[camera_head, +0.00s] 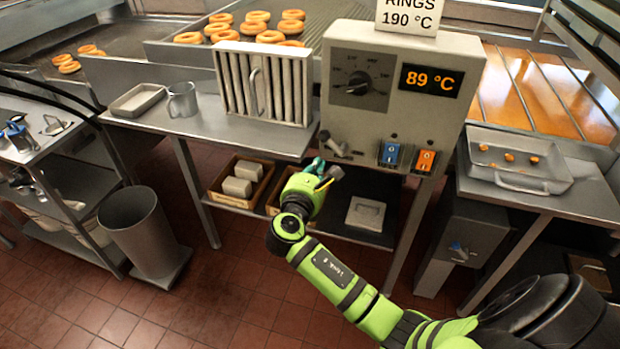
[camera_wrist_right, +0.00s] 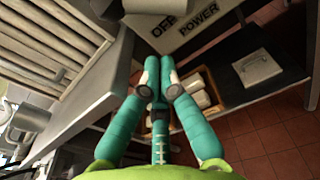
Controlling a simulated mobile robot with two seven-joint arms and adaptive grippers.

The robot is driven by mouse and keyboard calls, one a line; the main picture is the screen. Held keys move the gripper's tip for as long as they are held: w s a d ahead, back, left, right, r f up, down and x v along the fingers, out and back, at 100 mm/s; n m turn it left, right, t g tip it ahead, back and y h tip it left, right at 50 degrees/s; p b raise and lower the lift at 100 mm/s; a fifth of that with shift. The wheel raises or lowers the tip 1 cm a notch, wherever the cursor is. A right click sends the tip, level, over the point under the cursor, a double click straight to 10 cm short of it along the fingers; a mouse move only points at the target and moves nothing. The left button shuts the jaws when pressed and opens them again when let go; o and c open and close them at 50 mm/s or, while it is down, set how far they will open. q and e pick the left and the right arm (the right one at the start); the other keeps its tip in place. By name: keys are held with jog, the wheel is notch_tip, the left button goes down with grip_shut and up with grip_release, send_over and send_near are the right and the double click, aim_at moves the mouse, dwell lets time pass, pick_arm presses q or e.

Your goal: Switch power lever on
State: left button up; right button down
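The grey power lever (camera_head: 335,146) is on the lower left front of the beige control box (camera_head: 365,115), slanting down to the right in the head view. In the right wrist view, a grey rounded part (camera_wrist_right: 102,8) at the top edge looks like part of it, beside a panel reading OFF and POWER (camera_wrist_right: 185,22). My right gripper (camera_head: 318,170) is just below the lever, apart from it in the head view. In the wrist view its teal fingers (camera_wrist_right: 158,85) are drawn together, with nothing visible between them. My left gripper is not in view.
Blue (camera_head: 390,153) and orange (camera_head: 425,160) switches sit right of the lever. A dial (camera_head: 358,84) and an 89 °C display (camera_head: 430,80) are above. A white slatted rack (camera_head: 262,82) stands close left. A shelf with a wooden crate (camera_head: 240,180) lies below.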

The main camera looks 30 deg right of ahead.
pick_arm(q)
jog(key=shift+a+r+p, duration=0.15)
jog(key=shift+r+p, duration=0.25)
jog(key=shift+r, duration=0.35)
pick_arm(e)
jog(key=r, duration=0.3)
jog(key=shift+d, duration=0.4)
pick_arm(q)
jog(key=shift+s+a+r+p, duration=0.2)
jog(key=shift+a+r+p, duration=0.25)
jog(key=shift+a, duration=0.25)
pick_arm(e)
jog(key=shift+d+r+m, duration=0.15)
jog(key=shift+r+m, duration=0.35)
jog(key=shift+m, duration=0.5)
